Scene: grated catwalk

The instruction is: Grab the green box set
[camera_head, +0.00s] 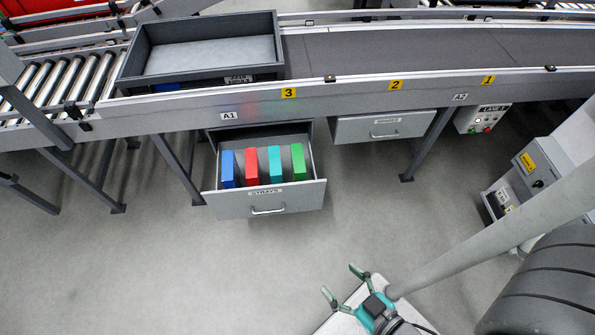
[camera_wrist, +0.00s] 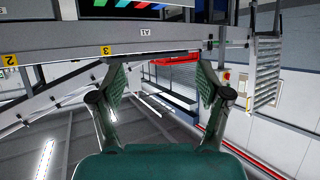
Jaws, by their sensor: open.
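The green box (camera_head: 298,161) stands upright in the open drawer labelled "STRAYS" (camera_head: 265,204), at the right end of a row. To its left stand a teal box (camera_head: 275,163), a red box (camera_head: 251,166) and a blue box (camera_head: 228,169). My gripper (camera_head: 344,279) is open and empty, below and to the right of the drawer, well apart from it. In the wrist view my gripper's fingers (camera_wrist: 158,82) are spread, with nothing between them. Coloured box tops (camera_wrist: 125,4) show at that view's upper edge, partly cut off.
A conveyor (camera_head: 400,45) runs above the drawer, carrying a grey tray (camera_head: 205,55) at its left. A shut drawer (camera_head: 382,127) hangs to the right. Metal legs (camera_head: 430,145) flank the drawers. A control box (camera_head: 482,118) is farther right. The floor before the open drawer is clear.

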